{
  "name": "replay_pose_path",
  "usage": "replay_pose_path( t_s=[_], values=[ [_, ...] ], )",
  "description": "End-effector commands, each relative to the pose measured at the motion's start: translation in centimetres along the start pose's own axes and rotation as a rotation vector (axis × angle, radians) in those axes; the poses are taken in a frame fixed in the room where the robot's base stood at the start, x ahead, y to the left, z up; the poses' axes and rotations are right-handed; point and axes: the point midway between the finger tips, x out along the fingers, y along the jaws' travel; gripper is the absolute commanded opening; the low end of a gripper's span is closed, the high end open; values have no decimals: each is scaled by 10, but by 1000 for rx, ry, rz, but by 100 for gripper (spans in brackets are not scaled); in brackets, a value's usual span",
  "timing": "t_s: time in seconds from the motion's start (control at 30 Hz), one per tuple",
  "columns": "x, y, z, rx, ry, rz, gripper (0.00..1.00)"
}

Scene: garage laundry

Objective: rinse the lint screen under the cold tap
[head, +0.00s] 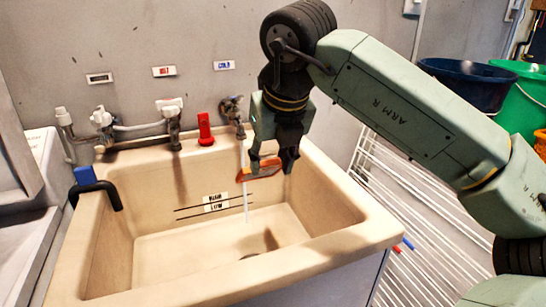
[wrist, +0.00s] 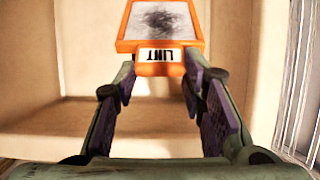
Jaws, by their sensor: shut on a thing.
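My gripper (head: 276,160) is shut on the lint screen (head: 262,169) and holds it inside the sink basin, above the bottom. The screen has an orange frame, and in the wrist view (wrist: 160,22) it carries a "LINT" label and a dark grey patch on its mesh. The fingertips (wrist: 162,65) are at its labelled end. The cold tap (head: 232,108), under a blue-marked tag, is running. Its thin stream (head: 244,170) falls at the left end of the screen. I cannot tell whether the water strikes the mesh.
The beige sink (head: 330,247) has a "LOW" line label inside. A red clip-like thing (head: 205,130) stands on its back rim, and another tap (head: 171,110) is to the left. A black hose end (head: 98,190) hooks over the left rim. A white rack (head: 425,215) and buckets (head: 470,85) are right.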

Motion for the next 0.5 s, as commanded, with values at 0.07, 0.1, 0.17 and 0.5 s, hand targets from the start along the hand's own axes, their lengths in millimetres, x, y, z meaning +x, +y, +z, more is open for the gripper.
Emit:
replay_pose_path(
  t_s=[0.07, 0.1, 0.17, 0.5],
  values=[
    [10, 0, 1, 0, 0, 2, 5],
    [14, 0, 2, 1, 0, 1, 5],
    [20, 0, 4, 1, -1, 2, 5],
    [53, 1, 12, -1, 1, 2, 5]
  ],
)
